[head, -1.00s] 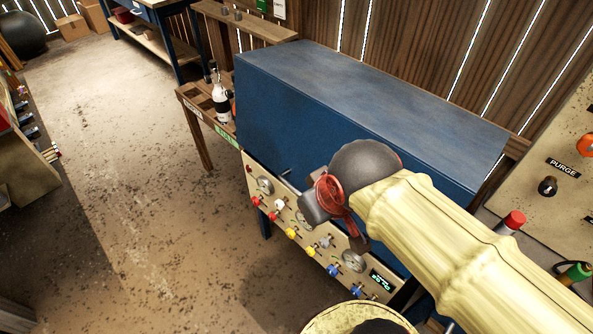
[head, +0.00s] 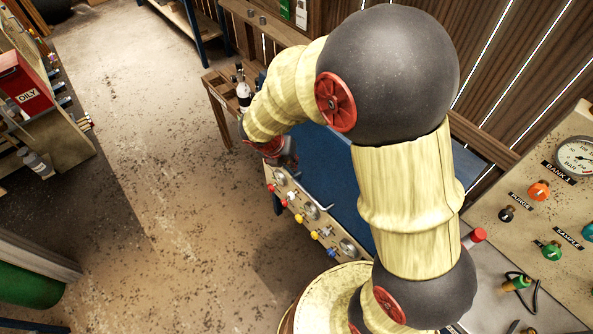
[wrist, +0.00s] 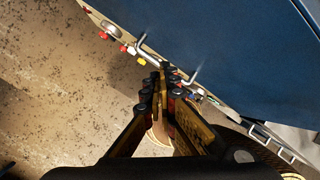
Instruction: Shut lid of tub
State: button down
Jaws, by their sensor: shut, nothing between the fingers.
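I take the big blue box (head: 332,170) beside the wooden wall to be the tub. My arm hides much of it in the head view, and I cannot tell how far its lid is open. Its blue surface (wrist: 245,45) fills the upper right of the wrist view, with a metal handle (wrist: 148,47) at its edge. My gripper (wrist: 166,72) is shut and empty, its fingertips over or near that edge beside the handle. I cannot tell whether they touch. In the head view my gripper (head: 285,158) is small and dark at the box's left end.
A control panel (head: 320,229) with knobs and gauges runs along the box's front. A bottle (head: 244,97) stands on a wooden table behind. A second panel (head: 555,205) is at right. A red OILY bin (head: 25,98) is at left. The floor between is clear.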

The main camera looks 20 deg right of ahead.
notch_tip(320, 180, down, 4)
jog(key=w+a+n+p, duration=0.1)
jog(key=a+n+p, duration=0.1)
jog(key=n+p, duration=0.55)
jog(key=n+b, duration=0.3)
jog(key=b, duration=0.1)
send_near(299, 184)
jog(key=shift+h, duration=0.4)
jog(key=x, duration=0.6)
jog(key=shift+w+a+f, duration=0.1)
jog(key=shift+w+f, duration=0.05)
jog(key=shift+f, duration=0.35)
notch_tip(299, 184, down, 7)
jog(key=b, duration=0.3)
jog(key=shift+s+a+f+b, duration=0.2)
jog(key=shift+s+a+b, duration=0.1)
jog(key=shift+b, duration=0.1)
jog(key=shift+f, duration=0.1)
jog(key=shift+s, duration=0.1)
jog(key=w+v, duration=0.1)
jog(key=v, duration=1.1)
jog(key=shift+r, duration=0.5)
